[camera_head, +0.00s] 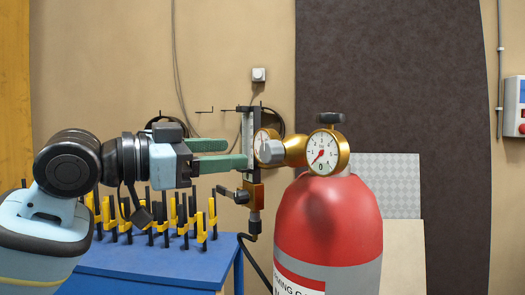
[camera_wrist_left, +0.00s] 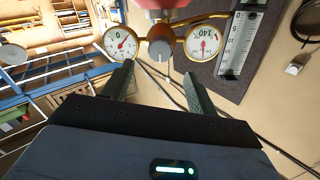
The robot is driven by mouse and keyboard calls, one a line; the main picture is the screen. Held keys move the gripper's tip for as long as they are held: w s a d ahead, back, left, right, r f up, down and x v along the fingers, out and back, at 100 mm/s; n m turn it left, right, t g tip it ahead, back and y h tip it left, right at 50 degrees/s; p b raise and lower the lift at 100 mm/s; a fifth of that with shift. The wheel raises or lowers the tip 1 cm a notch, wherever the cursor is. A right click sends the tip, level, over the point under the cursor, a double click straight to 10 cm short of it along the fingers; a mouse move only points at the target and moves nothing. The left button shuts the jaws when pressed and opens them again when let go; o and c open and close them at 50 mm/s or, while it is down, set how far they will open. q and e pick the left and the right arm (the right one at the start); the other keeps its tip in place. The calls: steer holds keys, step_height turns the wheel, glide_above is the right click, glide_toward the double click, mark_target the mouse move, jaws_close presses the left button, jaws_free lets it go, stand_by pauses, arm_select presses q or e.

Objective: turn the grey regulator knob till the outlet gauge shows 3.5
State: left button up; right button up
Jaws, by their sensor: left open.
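The grey regulator knob (camera_head: 272,151) sticks out to the left of the brass regulator (camera_head: 296,149) on top of the red gas cylinder (camera_head: 330,222). A white gauge (camera_head: 321,150) in a brass case faces the head camera; its red needle points down-left, exact value unclear. In the left wrist view the knob (camera_wrist_left: 160,50) sits between a left gauge (camera_wrist_left: 121,43) and a right gauge (camera_wrist_left: 203,42) with a large 140. My left gripper (camera_head: 238,153) is open and empty, its green fingers pointing at the knob, just short of it. My right gripper is not seen.
A blue table (camera_head: 150,264) with several yellow-black clamps (camera_head: 202,228) is below my left arm. The wall and dark panel (camera_head: 400,90) are behind.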

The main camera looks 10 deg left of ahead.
mark_target(265, 151)
arm_select(q)
steer(key=shift+x, duration=3.9)
steer(key=c, duration=1)
